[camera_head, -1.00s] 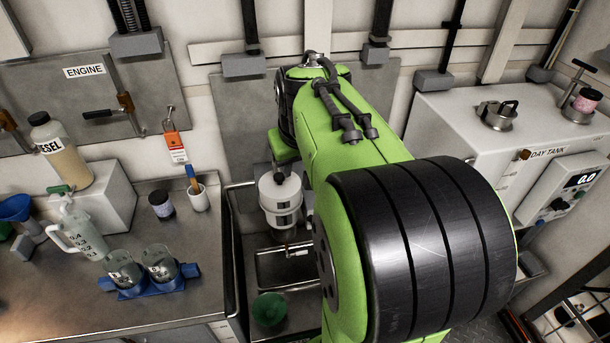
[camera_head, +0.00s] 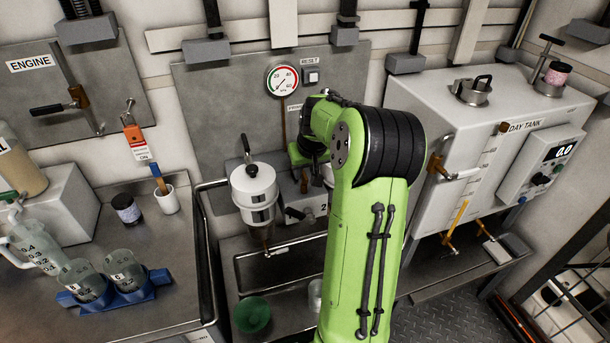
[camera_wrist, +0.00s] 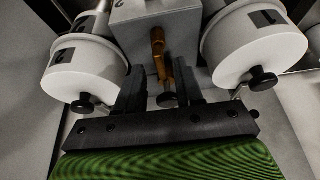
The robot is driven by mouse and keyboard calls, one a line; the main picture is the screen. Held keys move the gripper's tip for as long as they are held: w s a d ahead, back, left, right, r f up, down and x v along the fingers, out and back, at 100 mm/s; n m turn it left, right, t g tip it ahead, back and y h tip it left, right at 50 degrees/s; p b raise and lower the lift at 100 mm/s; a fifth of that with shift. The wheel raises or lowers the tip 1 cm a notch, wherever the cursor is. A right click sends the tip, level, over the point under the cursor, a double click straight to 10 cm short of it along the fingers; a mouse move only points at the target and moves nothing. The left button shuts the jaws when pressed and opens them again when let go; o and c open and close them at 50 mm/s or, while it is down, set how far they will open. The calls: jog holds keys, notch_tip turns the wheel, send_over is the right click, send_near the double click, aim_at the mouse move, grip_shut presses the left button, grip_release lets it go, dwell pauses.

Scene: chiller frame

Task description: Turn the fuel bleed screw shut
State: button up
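In the wrist view my gripper (camera_wrist: 163,97) is open, its two dark fingers spread apart. A brass-coloured lever (camera_wrist: 158,48) hangs just beyond, on a grey block (camera_wrist: 150,22). I cannot tell for sure which part is the fuel bleed screw. White canisters stand left (camera_wrist: 85,72) and right (camera_wrist: 243,47) of the fingers, each with a black knob. In the head view the left canister (camera_head: 254,197) shows clearly, while my arm hides the gripper and most of the other canister.
A round gauge (camera_head: 283,79) is on the back panel above the canisters. The grey day tank (camera_head: 480,145) stands right of my arm. A metal tray (camera_head: 280,268) and a green bowl (camera_head: 252,315) lie below. The left bench (camera_head: 165,265) holds beakers in a blue holder (camera_head: 125,297).

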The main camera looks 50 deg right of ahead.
jog(key=shift+w+d+f, duration=0.1)
jog(key=shift+w+f, duration=0.15)
jog(key=shift+f, duration=0.3)
grip_shut()
